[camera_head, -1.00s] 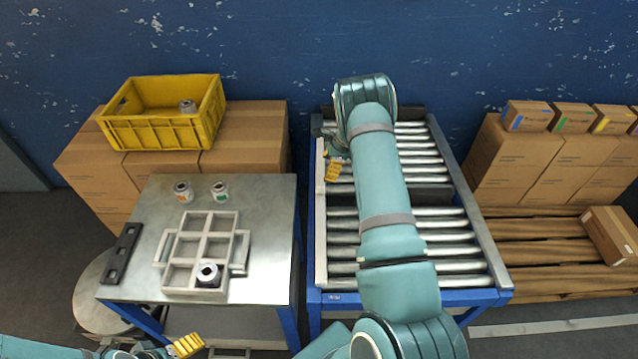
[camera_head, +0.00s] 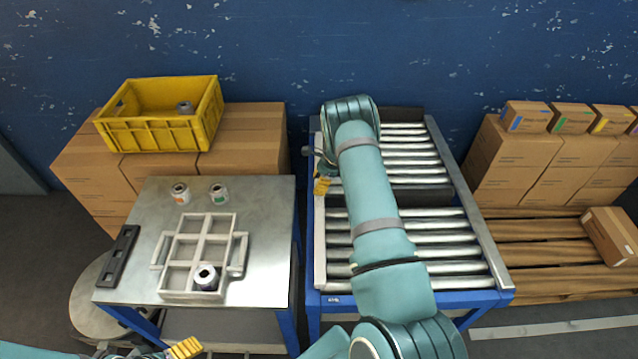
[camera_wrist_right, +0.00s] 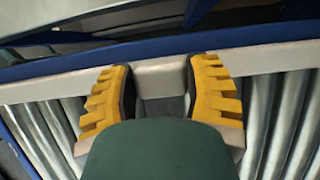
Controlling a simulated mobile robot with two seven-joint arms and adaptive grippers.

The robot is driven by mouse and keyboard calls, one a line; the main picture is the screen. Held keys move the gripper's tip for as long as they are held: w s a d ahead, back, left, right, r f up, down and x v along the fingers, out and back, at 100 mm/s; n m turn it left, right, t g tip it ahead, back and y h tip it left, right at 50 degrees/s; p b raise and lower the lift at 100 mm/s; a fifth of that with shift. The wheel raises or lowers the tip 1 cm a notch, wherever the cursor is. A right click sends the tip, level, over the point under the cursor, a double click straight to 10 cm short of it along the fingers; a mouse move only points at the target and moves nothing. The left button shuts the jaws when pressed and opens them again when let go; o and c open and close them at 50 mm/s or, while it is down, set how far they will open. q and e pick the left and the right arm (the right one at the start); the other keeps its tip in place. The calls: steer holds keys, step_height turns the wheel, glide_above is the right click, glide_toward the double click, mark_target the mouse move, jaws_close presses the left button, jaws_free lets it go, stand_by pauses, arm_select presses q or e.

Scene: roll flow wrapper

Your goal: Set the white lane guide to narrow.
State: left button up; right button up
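The white lane guide (camera_head: 320,240) is a long pale bar along the left side of the roller conveyor in the head view. In the right wrist view it crosses behind the fingertips (camera_wrist_right: 275,58), and a pale block on it sits between them. My right gripper (camera_wrist_right: 162,88) has its yellow fingers on both sides of this block, with the dark pads appearing against it. In the head view my right gripper (camera_head: 321,184) is at the guide's upper half, partly hidden by its arm. My left gripper (camera_head: 184,348) shows only partly at the bottom edge; its opening is unclear.
The conveyor rollers (camera_head: 440,250) are bare, with a dark crossbar between two sections. Left is a metal table (camera_head: 265,270) with a grey divided tray (camera_head: 192,295) and cans. A yellow crate (camera_head: 150,135) stands behind it. Cartons (camera_head: 520,155) stand at right.

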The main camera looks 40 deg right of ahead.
steer(key=shift+c, duration=0.8)
steer(key=s+d+b, duration=0.1)
steer(key=s+d, duration=0.1)
steer(key=d, duration=0.1)
steer(key=s+d+b, duration=0.1)
steer(key=s+d, duration=0.2)
steer(key=shift+s+d, duration=0.35)
steer(key=shift+d, duration=0.05)
steer(key=shift+s+d, duration=0.2)
steer(key=shift+d, duration=0.1)
steer(key=o, duration=1.3)
steer(key=shift+s+d, duration=0.1)
steer(key=v, duration=1.2)
